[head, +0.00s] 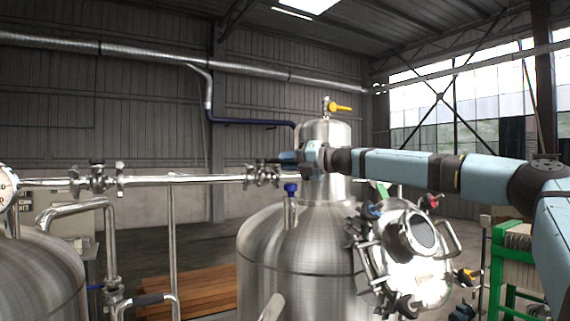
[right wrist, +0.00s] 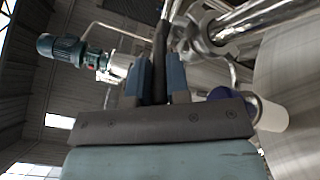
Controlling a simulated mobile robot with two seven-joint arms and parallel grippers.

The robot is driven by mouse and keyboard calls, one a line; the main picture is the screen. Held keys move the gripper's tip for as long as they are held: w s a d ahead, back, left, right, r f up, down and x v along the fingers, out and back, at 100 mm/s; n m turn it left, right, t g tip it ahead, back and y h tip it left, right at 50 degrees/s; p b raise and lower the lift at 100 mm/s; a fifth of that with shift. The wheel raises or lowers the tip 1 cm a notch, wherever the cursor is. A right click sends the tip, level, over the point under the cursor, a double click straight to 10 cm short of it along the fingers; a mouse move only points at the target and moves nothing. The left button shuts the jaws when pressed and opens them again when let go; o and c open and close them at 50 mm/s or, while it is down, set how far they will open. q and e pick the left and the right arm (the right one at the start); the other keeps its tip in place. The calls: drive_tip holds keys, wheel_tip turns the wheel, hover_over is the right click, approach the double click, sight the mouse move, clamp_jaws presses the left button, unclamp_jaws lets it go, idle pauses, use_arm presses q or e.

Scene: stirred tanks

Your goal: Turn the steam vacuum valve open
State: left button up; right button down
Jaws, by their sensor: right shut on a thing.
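My right arm reaches in from the right in the head view, across the front of the tank's neck. Its gripper (head: 283,157) is at a valve (head: 262,175) on the horizontal steel pipe beside the tank. In the right wrist view the two blue fingers of the gripper (right wrist: 160,82) are shut on a dark, narrow valve handle (right wrist: 160,45). The handle runs up from between the fingers towards shiny pipe fittings. No label shows that names this valve, and the arm and gripper partly hide it in the head view. My left gripper is in neither view.
The steel tank (head: 275,245) stands close below my right arm. A blue-capped fitting (head: 291,190) and a yellow-handled valve (head: 338,107) are on it. Another black-handled valve (head: 97,178) is further left along the pipe. A green rack (head: 497,270) stands at the right.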

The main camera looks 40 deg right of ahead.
idle(0.3)
drive_tip(key=c, duration=1.1)
unclamp_jaws()
drive_tip(key=shift+d, duration=0.1)
drive_tip(key=b+v, duration=0.3)
drive_tip(key=v, duration=1)
drive_tip(key=shift+s, duration=0.35)
drive_tip(key=shift+d, duration=0.15)
